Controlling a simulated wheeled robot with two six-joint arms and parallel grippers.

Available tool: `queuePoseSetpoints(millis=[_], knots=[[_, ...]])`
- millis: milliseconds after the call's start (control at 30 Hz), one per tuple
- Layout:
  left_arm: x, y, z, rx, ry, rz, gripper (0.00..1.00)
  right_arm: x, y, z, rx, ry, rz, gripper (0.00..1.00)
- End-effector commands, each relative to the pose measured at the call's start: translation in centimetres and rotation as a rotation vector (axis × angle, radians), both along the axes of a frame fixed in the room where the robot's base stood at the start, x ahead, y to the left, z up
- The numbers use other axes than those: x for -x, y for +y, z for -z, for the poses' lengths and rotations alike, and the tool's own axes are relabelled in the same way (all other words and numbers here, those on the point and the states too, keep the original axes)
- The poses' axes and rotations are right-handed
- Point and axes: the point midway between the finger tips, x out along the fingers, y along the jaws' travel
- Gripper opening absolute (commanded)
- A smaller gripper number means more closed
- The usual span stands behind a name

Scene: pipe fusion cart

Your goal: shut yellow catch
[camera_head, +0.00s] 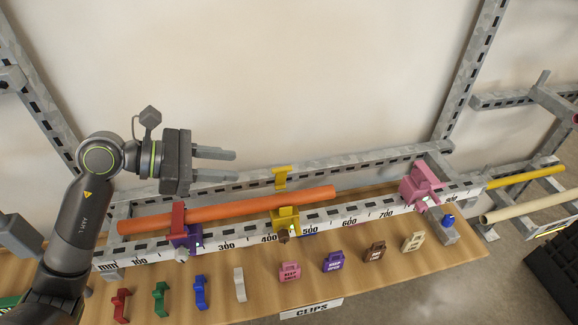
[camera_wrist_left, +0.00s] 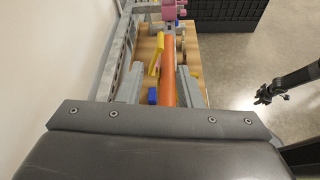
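The yellow catch (camera_head: 285,219) sits on the front scale rail near the 400 to 500 marks. Its yellow arm (camera_head: 280,178) stands up behind the orange pipe (camera_head: 240,208), apart from the front part, so the catch looks open. The raised arm also shows in the left wrist view (camera_wrist_left: 157,54), beside the orange pipe (camera_wrist_left: 167,82). My left gripper (camera_head: 228,163) is open and empty, above and left of the yellow catch. My right gripper (camera_wrist_left: 264,96) shows small and dark at the right of the left wrist view; its fingers are too small to judge.
A purple and red catch (camera_head: 184,232) stands on the rail to the left, a pink catch (camera_head: 422,186) to the right. Several coloured clips, including a pink one (camera_head: 290,272), lie along the wooden board's front. Grey perforated uprights (camera_head: 470,70) rise behind. Space above the pipe is free.

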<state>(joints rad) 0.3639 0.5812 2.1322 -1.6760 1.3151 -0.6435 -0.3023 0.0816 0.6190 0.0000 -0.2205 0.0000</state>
Motion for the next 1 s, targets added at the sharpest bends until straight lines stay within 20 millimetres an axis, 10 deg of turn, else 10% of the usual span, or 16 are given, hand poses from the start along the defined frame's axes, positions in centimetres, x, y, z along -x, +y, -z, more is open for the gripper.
queuePoseSetpoints(millis=[1000], knots=[[-4.2,-10.6,4.4,0.005,0.004,0.000,0.32,-0.2,0.1,-3.4,-0.002,-0.004,-0.001,0.32]])
